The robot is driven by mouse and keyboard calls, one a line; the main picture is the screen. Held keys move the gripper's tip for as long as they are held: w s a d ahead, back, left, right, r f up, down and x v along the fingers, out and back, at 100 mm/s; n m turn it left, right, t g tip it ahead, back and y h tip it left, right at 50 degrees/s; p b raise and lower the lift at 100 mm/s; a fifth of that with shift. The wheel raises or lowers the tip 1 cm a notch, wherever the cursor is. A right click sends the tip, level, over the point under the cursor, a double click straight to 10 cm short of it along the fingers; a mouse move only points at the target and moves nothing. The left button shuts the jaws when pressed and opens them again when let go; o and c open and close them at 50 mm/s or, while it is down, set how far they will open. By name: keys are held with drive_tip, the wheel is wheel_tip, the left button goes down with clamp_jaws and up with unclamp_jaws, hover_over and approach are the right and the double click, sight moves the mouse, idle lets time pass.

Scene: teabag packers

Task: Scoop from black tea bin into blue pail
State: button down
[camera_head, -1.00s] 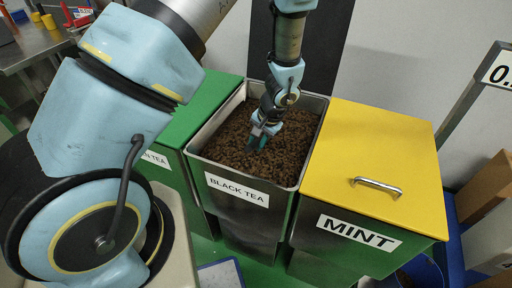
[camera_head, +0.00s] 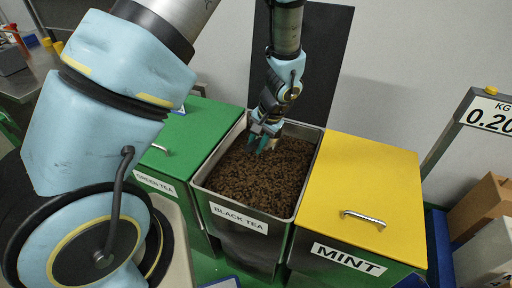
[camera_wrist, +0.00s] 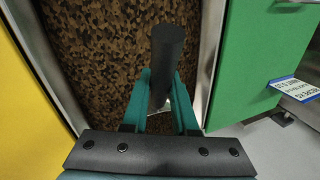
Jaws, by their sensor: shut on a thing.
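The black tea bin (camera_head: 239,229) is open, its label facing front, and holds dark brown tea (camera_head: 257,178); the tea also fills the middle of the wrist view (camera_wrist: 115,50). My gripper (camera_head: 264,144) points down over the back part of the bin. In the wrist view its teal fingers (camera_wrist: 166,100) are shut on a dark cylindrical scoop handle (camera_wrist: 168,58). The scoop's bowl is not clearly visible, so I cannot tell whether it holds tea.
The yellow-lidded mint bin (camera_head: 365,180) stands right of the tea bin. The closed green tea bin (camera_head: 183,140) stands left. A scale display (camera_head: 490,114) and cardboard boxes (camera_head: 482,205) are at the right. A dark panel (camera_head: 320,60) rises behind the bins.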

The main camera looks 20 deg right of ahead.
wheel_tip(320, 180, up, 11)
drive_tip(key=p, duration=0.3)
drive_tip(key=shift+r+p, duration=0.15)
drive_tip(key=shift+p, duration=0.15)
drive_tip(key=shift+r, duration=0.75)
